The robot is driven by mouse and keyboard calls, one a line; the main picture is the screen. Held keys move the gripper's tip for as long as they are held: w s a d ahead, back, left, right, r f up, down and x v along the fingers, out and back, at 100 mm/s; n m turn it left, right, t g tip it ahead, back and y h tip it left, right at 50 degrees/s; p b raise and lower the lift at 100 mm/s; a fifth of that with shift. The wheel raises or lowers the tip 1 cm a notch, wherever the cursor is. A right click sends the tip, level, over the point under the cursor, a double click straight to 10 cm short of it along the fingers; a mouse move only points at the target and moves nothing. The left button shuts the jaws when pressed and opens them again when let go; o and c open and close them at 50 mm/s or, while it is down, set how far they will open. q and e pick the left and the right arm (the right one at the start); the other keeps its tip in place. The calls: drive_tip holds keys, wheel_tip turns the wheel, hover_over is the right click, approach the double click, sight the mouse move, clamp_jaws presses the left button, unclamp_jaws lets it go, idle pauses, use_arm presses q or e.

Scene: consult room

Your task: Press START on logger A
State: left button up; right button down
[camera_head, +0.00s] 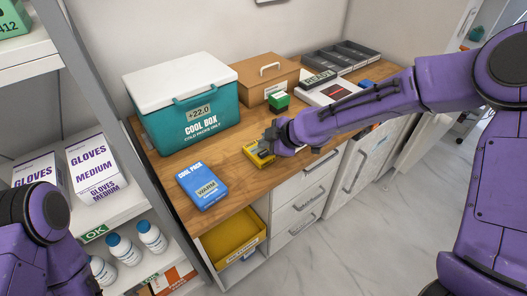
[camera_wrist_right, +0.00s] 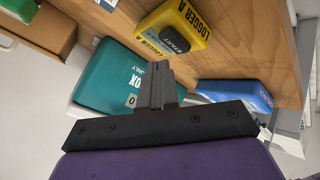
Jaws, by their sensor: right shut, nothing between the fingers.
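Logger A (camera_head: 258,154) is a small yellow box on the wooden counter, in front of the cool box.
The teal cool box (camera_head: 190,112) stands behind the logger. A blue cool pack (camera_head: 203,186) lies to the left. A green block (camera_head: 279,100) and a cardboard box (camera_head: 265,78) are behind. A yellow drawer bin (camera_head: 233,240) is below. Bare counter separates logger and cool pack.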

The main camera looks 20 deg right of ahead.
sight(266, 155)
drive_tip(key=shift+r+p, duration=1.85)
drive_tip(key=shift+r, duration=0.55)
drive_tip(key=shift+f, duration=0.1)
